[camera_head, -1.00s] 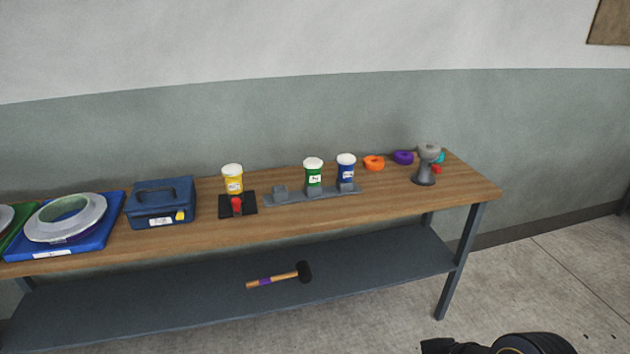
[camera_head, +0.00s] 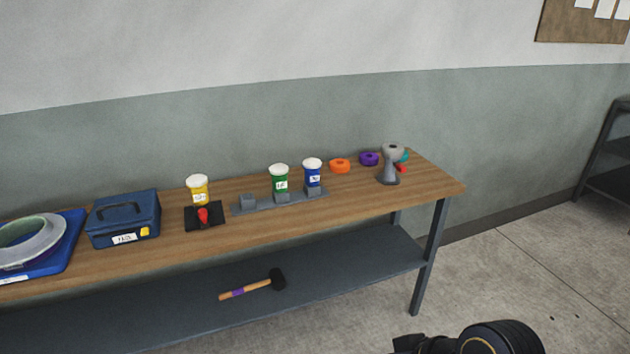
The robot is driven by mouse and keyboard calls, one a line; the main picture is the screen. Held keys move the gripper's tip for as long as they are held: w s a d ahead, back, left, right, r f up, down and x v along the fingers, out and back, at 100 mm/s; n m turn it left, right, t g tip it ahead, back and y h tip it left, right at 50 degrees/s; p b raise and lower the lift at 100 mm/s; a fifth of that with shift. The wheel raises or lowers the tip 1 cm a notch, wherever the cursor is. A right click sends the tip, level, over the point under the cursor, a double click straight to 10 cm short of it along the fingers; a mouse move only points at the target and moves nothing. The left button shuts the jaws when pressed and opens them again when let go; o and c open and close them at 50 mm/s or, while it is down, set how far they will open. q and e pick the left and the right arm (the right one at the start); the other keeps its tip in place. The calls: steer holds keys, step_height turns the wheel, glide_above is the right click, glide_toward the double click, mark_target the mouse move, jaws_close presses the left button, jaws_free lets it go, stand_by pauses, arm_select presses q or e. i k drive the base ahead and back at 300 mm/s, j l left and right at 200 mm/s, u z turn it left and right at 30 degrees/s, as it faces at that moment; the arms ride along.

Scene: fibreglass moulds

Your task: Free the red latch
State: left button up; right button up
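A red part (camera_head: 203,215) stands on a small black plate (camera_head: 190,224) in front of a yellow jar with a white lid (camera_head: 198,190), on the wooden bench. It looks like a latch or knob, but is too small to tell whether it is fastened. Another small red part (camera_head: 401,168) shows beside a grey stand (camera_head: 390,165) at the bench's right end. I cannot tell which red part is the latch. A dark part of my own arm shows at the bottom right. Neither gripper can be made out.
A blue box (camera_head: 122,215) with a yellow catch, a blue tray (camera_head: 70,243) with a pale ring, and a green jar (camera_head: 280,182) and blue jar (camera_head: 313,175) in a grey rack share the wooden bench (camera_head: 300,225). A mallet (camera_head: 253,287) lies on the lower shelf. Floor at right is clear.

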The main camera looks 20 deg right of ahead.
mark_target(203, 215)
steer(key=i+l, duration=0.95)
steer(key=i+j+u, duration=0.05)
steer(key=i, duration=0.1)
